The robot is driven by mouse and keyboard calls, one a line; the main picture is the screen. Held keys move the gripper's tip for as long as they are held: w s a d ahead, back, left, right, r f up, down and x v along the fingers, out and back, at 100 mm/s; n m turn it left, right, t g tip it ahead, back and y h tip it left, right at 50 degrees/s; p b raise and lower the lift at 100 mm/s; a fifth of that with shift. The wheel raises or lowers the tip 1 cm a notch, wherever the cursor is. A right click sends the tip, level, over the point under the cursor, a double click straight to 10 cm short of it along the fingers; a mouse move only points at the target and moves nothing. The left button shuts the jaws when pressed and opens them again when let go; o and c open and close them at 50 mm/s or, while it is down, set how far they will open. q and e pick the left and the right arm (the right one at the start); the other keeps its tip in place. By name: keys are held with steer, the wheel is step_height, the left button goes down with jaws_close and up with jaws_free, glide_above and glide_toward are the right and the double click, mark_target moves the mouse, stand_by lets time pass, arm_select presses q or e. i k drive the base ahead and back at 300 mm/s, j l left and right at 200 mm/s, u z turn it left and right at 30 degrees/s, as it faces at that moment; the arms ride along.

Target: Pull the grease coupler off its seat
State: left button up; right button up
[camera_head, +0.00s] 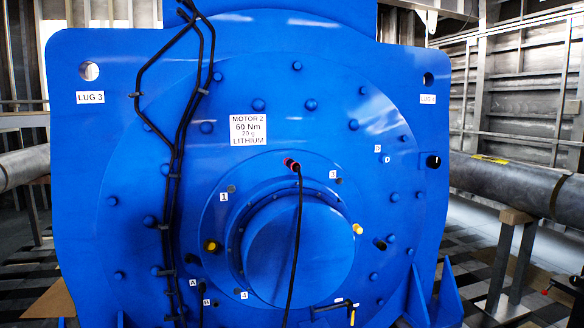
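The blue motor (330,110) fills the middle of the head view, with its round end cover and protruding hub (300,245). A red-ended black fitting (291,163) sits on the ring above the hub, with a black hose (296,225) hanging from it across the hub. It looks like the grease coupler on its seat, though the seat itself is hidden. Neither of my grippers shows, so nothing is seen touching the coupler.
A black bent part (335,306) sits low. Grey pipes (520,184) lie on both sides.

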mark_target(291, 164)
steer(key=i+l, duration=0.55)
steer(key=i, duration=0.15)
steer(key=i+l, duration=0.5)
steer(key=i, duration=0.2)
